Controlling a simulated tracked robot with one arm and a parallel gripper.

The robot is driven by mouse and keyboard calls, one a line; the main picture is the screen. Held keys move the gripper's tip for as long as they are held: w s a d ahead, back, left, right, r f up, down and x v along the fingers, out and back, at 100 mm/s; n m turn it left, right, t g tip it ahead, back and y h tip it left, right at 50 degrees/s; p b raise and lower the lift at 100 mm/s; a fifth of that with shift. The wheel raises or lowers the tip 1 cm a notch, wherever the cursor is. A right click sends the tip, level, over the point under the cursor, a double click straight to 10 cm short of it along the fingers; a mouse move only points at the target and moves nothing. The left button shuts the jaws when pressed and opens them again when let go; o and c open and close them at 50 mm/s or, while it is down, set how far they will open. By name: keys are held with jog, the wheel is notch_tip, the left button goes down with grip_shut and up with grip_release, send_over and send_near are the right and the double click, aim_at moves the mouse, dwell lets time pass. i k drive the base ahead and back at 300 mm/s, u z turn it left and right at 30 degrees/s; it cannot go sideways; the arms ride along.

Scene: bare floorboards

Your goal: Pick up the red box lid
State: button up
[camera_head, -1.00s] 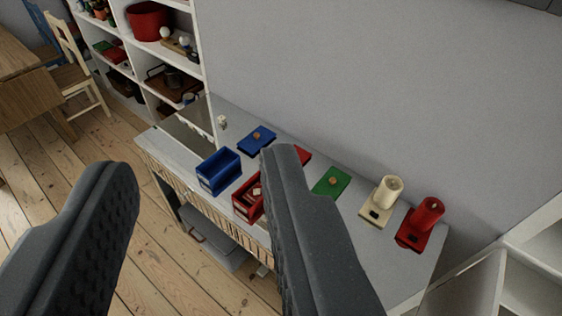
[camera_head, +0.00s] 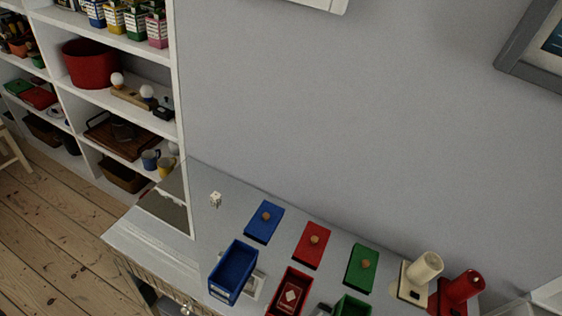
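The red box lid (camera_head: 308,253) lies flat on the grey table, with a round brown knob on top. It is between the blue lid (camera_head: 258,229) and the green lid (camera_head: 355,277). The open red box (camera_head: 274,309) stands in front of it, with a patterned card or panel inside. My gripper's fingers are not clearly visible now; only a small dark shape shows at the bottom edge near the green box, and I cannot tell what it is.
An open blue box (camera_head: 232,271) and a green box (camera_head: 352,306) flank the red box. A cream candle-like object (camera_head: 424,268) and a red one (camera_head: 463,287) stand at the right. A small white die-like cube (camera_head: 216,199) sits at the back left. A white shelf (camera_head: 183,120) rises beyond the table's left end.

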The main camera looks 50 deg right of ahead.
aim_at(310, 248)
jog(key=z, duration=0.2)
jog(key=i, duration=0.85)
jog(key=z, duration=0.45)
